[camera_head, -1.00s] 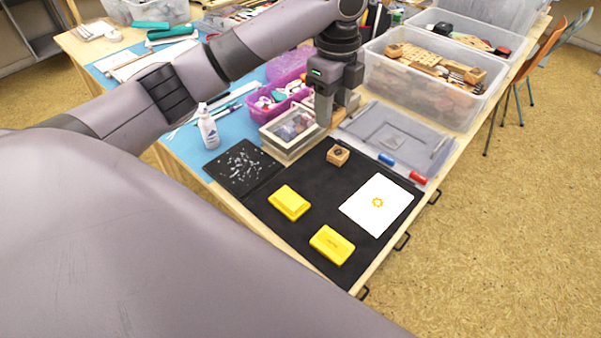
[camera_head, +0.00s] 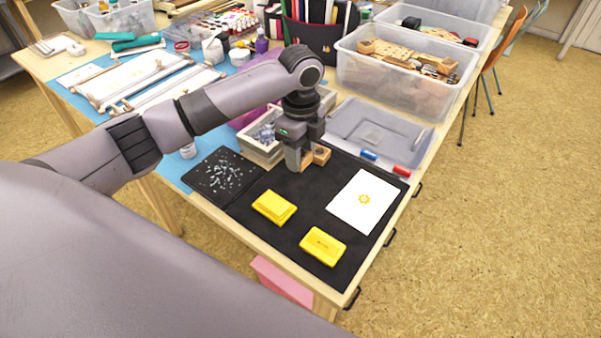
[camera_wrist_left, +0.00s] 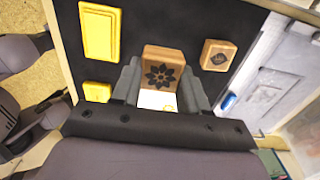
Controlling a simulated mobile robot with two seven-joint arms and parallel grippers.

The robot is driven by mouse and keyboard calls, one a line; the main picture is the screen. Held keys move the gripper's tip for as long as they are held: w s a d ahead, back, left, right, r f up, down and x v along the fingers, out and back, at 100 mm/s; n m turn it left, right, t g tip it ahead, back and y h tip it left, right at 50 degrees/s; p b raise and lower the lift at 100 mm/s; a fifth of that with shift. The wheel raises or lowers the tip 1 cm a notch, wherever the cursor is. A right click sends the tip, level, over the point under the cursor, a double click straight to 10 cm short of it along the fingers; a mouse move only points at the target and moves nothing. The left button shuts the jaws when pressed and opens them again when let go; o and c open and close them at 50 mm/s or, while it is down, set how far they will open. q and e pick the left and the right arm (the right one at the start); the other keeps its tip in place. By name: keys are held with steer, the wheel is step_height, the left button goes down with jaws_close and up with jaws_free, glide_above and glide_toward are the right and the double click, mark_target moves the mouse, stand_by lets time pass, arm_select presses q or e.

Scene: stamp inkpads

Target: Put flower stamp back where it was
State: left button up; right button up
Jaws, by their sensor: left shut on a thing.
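My left gripper (camera_head: 299,167) is low over the black mat (camera_head: 277,237), near its back edge, and is shut on the flower stamp. The flower stamp (camera_wrist_left: 163,68) is a wooden block with a dark flower on its face, between the fingers in the left wrist view. In the head view the gripper mostly hides it. I cannot tell whether it touches the mat. A second wooden stamp (camera_head: 321,154) with a different dark motif stands close beside it; it also shows in the left wrist view (camera_wrist_left: 218,55). My right gripper is in neither view.
Two yellow inkpads (camera_head: 274,206) (camera_head: 323,246) lie on the mat. White paper (camera_head: 363,201) with a yellow flower print lies on the right. A blue piece (camera_head: 369,155), a red piece (camera_head: 402,171) and a grey tray (camera_head: 377,131) are behind. A dark speckled square (camera_head: 222,172) is on the left.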

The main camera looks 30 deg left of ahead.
mark_target(301, 184)
arm_select(q)
steer(key=shift+f, duration=3.15)
steer(key=shift+f, duration=0.1)
steer(key=o, duration=0.9)
step_height(301, 184, up, 12)
steer(key=shift+r, duration=0.15)
steer(key=shift+s, duration=0.1)
